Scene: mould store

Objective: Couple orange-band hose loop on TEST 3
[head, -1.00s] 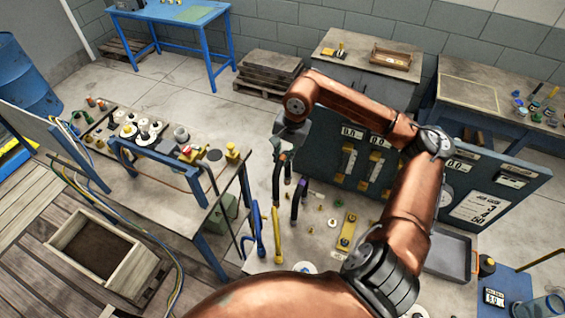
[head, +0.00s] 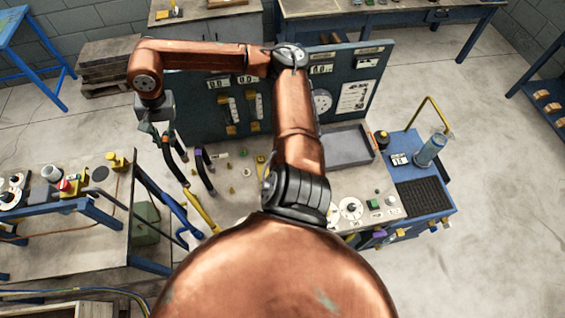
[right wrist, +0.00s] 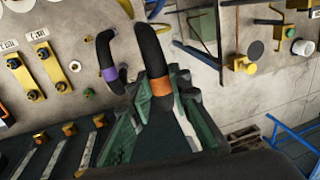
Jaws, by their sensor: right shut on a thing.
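My right gripper (head: 157,130) is at the left end of the dark test panel (head: 200,112). In the right wrist view its green-grey fingers (right wrist: 158,108) are shut on a black hose loop at its orange band (right wrist: 161,87). The hose (head: 174,165) hangs down in the head view. A second black hose with a purple band (right wrist: 109,74) stands beside it, apart from the fingers; it also shows in the head view (head: 204,172). My left gripper is out of view.
A grey tray (head: 347,148) lies right of my arm on the bench. A blue unit with a black grid (head: 420,195) stands at the bench's right end. A side table (head: 112,225) with several parts stands left. Blue and yellow handles (head: 203,212) stick out between them.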

